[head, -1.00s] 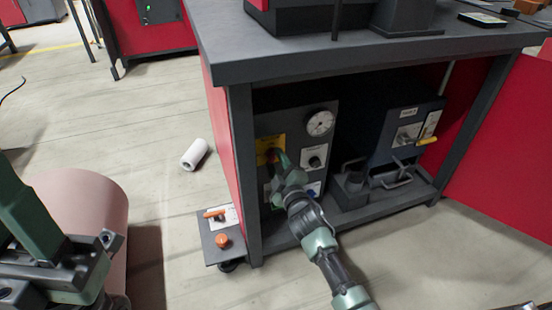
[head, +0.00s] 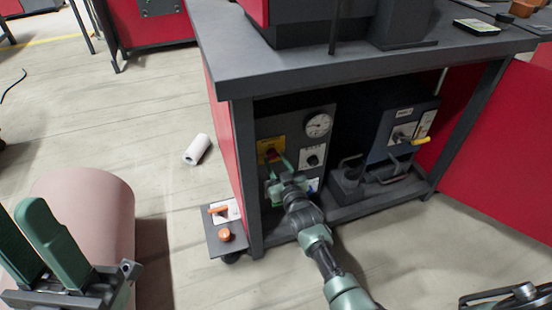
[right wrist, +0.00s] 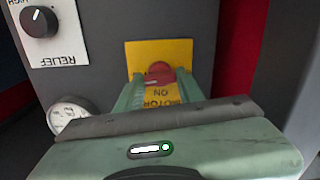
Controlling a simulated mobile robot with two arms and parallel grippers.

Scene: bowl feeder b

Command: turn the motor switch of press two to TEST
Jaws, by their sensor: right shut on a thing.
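The motor switch is a red knob (right wrist: 160,72) on a yellow plate (right wrist: 175,52) lettered MOTOR and ON, seen upside down in the right wrist view. In the head view the yellow plate (head: 266,146) is on the grey panel under the bench, partly hidden by my right gripper. My right gripper (head: 276,164) reaches the panel with its green fingers on either side of the knob, shut on it. The fingers (right wrist: 162,88) also show in the right wrist view. The knob's exact setting is hard to read. My left gripper (head: 18,212) is at the lower left, its fingers apart and empty.
A RELIEF knob (right wrist: 40,21) and a gauge (head: 318,124) are beside the switch. A box with a yellow-handled lever (head: 420,141) stands to the right. A low cart (head: 225,243) with orange handles, a white roll (head: 197,149) and a pink cylinder (head: 95,195) are to the left.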

